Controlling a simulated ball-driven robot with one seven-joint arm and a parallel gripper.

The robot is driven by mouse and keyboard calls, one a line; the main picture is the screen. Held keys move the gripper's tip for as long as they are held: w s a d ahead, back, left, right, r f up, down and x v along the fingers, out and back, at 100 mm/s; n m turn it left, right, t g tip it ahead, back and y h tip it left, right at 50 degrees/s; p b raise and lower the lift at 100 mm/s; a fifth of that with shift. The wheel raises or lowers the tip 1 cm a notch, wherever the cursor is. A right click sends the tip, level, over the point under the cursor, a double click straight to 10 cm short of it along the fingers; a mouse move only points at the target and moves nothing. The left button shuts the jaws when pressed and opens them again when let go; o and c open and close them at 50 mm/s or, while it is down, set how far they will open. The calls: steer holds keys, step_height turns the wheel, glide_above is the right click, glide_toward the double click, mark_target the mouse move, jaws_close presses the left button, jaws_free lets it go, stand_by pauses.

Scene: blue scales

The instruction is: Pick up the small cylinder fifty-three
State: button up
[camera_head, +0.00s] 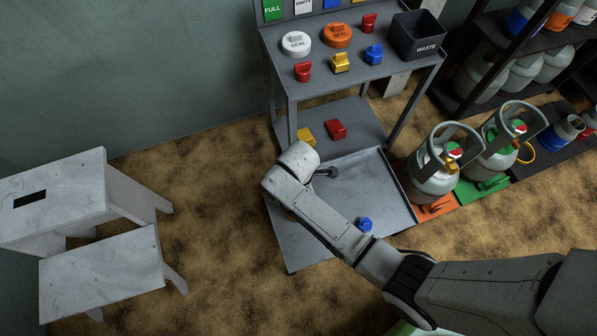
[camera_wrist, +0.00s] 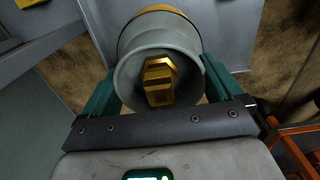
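A small grey cylinder (camera_wrist: 160,38) with a yellow band and a brass-yellow valve (camera_wrist: 160,82) inside its open collar shows in the wrist view. No number can be read on it. My gripper (camera_wrist: 158,78) has its green fingers on either side of the collar, with the cylinder between them. The fingers lie close along the collar, but I cannot tell whether they press on it. In the head view my arm reaches over the lower part of the grey cart, and the gripper fingers and this cylinder are hidden.
The grey cart (camera_head: 345,207) carries red, yellow and blue caps, a blue cap (camera_head: 365,224) on its low shelf, and a black waste bin (camera_head: 416,36). Larger gas cylinders (camera_head: 434,180) stand at right on coloured mats. A grey step stool (camera_head: 100,270) stands left. Brown floor lies between.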

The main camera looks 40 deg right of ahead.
steer(key=c, duration=1.2)
steer(key=shift+r, duration=0.1)
